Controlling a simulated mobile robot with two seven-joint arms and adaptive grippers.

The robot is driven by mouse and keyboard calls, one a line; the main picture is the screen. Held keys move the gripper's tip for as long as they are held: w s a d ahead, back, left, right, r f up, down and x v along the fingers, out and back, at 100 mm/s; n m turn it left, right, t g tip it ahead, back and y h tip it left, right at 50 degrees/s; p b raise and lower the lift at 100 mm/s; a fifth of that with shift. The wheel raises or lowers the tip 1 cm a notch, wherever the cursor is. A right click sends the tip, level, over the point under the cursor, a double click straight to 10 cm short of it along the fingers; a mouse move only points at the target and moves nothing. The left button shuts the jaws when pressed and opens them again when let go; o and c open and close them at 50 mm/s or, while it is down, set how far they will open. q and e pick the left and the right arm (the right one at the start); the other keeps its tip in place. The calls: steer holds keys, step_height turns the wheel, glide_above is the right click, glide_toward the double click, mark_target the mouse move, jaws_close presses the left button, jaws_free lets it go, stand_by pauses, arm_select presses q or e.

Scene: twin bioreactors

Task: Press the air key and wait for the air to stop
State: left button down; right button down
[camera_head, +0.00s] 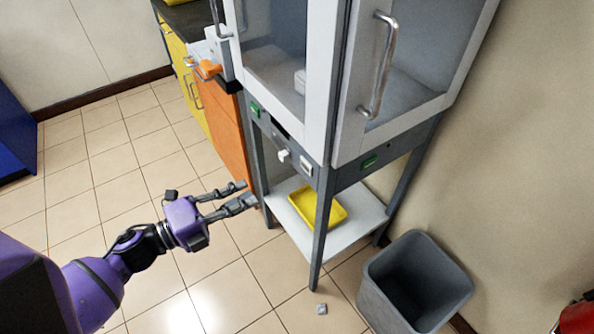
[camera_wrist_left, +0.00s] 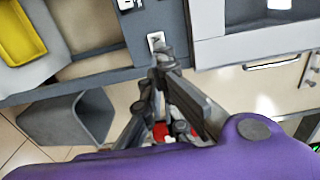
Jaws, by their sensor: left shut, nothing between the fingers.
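The cabinet's grey front panel (camera_head: 272,134) carries a white switch-like key (camera_head: 306,166) and a white knob (camera_head: 284,155) beside it. No label is readable, so I cannot tell which control is the air key. My left gripper (camera_head: 245,194) is shut and empty, in front of the cabinet stand and pointing toward it. In the left wrist view the fingertips (camera_wrist_left: 164,62) appear just below a white key (camera_wrist_left: 157,40) on the grey panel; I cannot tell whether they touch it. My right gripper is not in view.
A yellow tray (camera_head: 330,222) lies on the stand's white lower shelf (camera_head: 362,214). A grey bin (camera_head: 372,308) stands on the right. A small grey object (camera_head: 321,309) lies on the floor. Tiled floor at left is clear.

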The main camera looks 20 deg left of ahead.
mark_target(305, 165)
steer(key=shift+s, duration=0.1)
